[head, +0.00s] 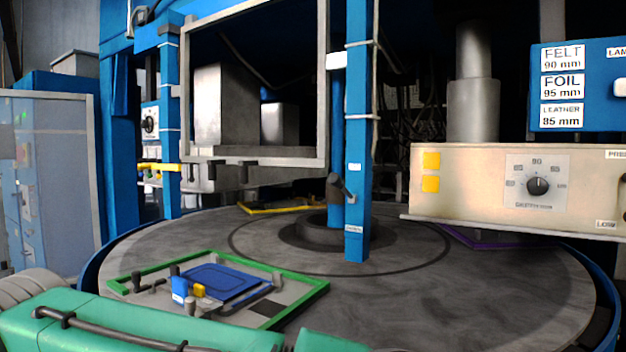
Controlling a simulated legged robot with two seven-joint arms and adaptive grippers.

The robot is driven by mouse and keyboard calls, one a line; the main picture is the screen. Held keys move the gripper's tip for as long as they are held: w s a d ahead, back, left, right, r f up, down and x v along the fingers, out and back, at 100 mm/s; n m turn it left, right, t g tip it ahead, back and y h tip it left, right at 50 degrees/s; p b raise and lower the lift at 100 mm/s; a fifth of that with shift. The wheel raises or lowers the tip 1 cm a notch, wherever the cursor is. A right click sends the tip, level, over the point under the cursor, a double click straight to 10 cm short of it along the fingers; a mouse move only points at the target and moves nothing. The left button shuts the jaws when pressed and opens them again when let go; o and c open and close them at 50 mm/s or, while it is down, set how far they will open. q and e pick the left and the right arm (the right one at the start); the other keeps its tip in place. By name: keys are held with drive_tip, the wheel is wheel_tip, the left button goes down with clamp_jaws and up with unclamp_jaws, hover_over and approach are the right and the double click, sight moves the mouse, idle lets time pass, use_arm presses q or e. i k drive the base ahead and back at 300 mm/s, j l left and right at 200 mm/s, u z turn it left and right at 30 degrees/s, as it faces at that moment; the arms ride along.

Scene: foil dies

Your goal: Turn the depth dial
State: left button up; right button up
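A round black dial (537,187) sits on a pale scale plate on the front of the beige panel (470,195) at the right. Marks ring it, with what looks like 90 at the top. The small print below it is too blurred to read, and I cannot tell exactly where its pointer stands. A second black dial (149,124) is on a pale plate at the far left, behind the blue post. A blue sign (590,85) above the beige panel reads felt 90 mm, foil 95 mm, leather 85 mm. Neither of my grippers is in view.
A round grey table (480,300) fills the middle. A green-edged frame (318,292) with a blue plate lies on it. A blue post (357,130) stands left of the beige panel. A teal-green body (150,325) with a dark bar crosses the lower left.

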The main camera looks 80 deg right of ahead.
sight(536, 186)
drive_tip(key=k+l+u, duration=0.2)
drive_tip(key=k+u, duration=0.15)
drive_tip(key=k, duration=0.35)
drive_tip(key=k+u, duration=0.35)
drive_tip(key=k, duration=0.3)
drive_tip(key=z, duration=2.25)
